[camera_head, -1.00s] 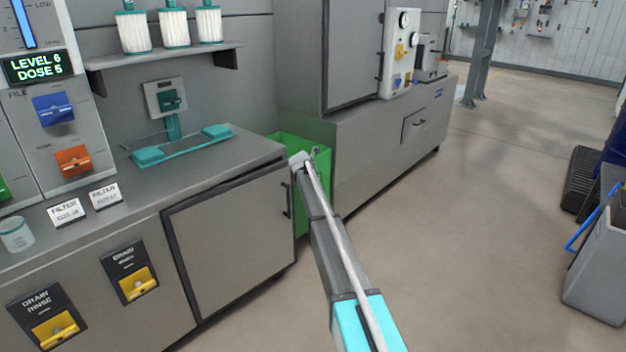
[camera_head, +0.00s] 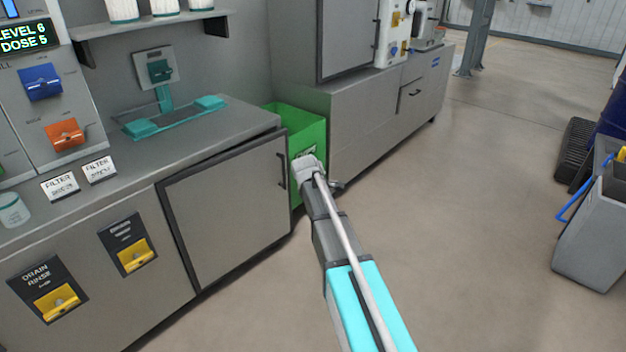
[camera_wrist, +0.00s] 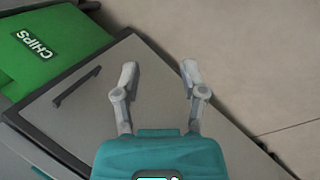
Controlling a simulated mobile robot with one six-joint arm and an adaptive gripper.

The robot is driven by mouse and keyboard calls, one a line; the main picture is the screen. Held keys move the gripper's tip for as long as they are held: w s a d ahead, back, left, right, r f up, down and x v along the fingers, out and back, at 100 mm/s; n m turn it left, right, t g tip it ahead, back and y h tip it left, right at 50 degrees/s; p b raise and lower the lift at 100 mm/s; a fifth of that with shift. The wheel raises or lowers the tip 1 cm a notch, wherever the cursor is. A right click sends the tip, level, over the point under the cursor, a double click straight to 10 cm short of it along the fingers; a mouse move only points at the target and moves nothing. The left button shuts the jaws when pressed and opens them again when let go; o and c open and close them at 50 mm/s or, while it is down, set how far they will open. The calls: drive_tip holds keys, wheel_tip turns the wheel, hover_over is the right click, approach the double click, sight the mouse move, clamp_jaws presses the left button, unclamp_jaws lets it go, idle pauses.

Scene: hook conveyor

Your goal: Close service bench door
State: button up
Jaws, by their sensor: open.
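The service bench door (camera_head: 228,215) is a grey panel with a dark edge and a dark bar handle (camera_head: 282,170) near its right side. It looks slightly ajar: its right edge seems to stand out from the bench front. The door also shows in the wrist view (camera_wrist: 85,115), with its handle (camera_wrist: 77,87) left of my fingers. My gripper (camera_wrist: 159,70) is open and empty, its two grey fingers spread in front of the door panel. In the head view the end of my arm is just right of the door's handle side; the fingers are mostly hidden there. Contact cannot be told.
A green bin (camera_head: 303,128) marked CHIPS stands just beyond the door. A grey cabinet (camera_head: 385,115) continues behind it. Yellow drain handles (camera_head: 133,256) are left of the door. Grey bins (camera_head: 592,225) stand at far right. The floor (camera_head: 470,230) between is clear.

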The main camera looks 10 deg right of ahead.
drive_tip(key=s+a+m+g+y, duration=0.1)
drive_tip(key=s+m, duration=0.6)
drive_tip(key=s, duration=0.7)
drive_tip(key=s+a+f+m+g+y, duration=0.1)
drive_tip(key=s+a+m, duration=0.3)
drive_tip(key=s, duration=1)
drive_tip(key=m+g, duration=0.1)
drive_tip(key=m, duration=0.2)
drive_tip(key=shift+s+a+f+g+y, duration=0.2)
drive_tip(key=shift+s+f+g+y, duration=0.1)
drive_tip(key=shift+s+y, duration=0.1)
drive_tip(key=shift+w, duration=0.15)
